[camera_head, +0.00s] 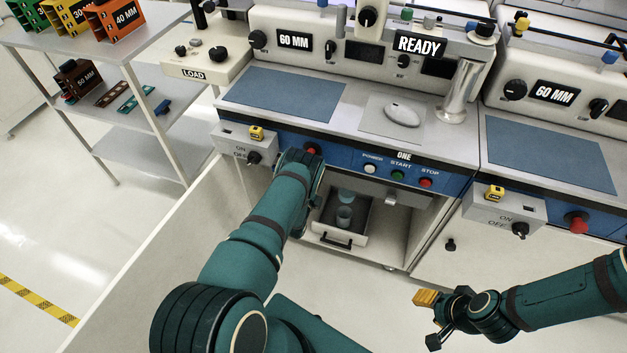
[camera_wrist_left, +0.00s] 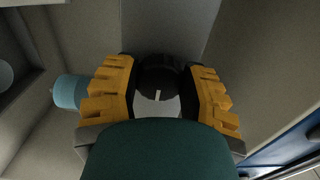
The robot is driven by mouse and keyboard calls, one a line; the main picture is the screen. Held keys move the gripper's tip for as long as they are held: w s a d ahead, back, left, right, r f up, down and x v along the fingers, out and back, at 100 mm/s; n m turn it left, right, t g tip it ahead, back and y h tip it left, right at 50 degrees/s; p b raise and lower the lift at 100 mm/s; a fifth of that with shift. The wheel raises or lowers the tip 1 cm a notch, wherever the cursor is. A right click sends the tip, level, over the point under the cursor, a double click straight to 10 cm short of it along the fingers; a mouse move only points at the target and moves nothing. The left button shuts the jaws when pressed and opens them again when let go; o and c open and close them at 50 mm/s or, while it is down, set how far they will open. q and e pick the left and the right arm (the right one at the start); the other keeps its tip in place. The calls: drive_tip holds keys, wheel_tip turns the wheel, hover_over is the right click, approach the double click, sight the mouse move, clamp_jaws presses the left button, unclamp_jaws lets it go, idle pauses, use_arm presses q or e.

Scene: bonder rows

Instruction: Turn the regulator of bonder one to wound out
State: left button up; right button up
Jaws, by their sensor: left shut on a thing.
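Bonder one (camera_head: 403,156) is the middle machine, with its lower cabinet open. In the left wrist view, its regulator, a black round knob (camera_wrist_left: 158,72) with a white line, sits between the orange finger pads of my left gripper (camera_wrist_left: 160,84). The gripper is shut on the knob, a pad on each side. The white line points down in that view. In the head view my left arm reaches into the cabinet and hides the knob. No markings around the knob are readable. My right gripper (camera_head: 430,319) is open and empty, in front of the neighbouring machine.
A drawer (camera_head: 338,238) with cups stands in the cabinet beside my left arm. A light blue cylinder (camera_wrist_left: 70,91) is close to the left finger. A red button (camera_head: 313,149) is on the blue panel above. An open white door panel (camera_head: 160,255) stands at left.

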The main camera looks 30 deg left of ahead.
use_arm(q)
drive_tip(key=o, duration=1.2)
drive_tip(key=v, duration=1.2)
drive_tip(key=shift+w, duration=0.1)
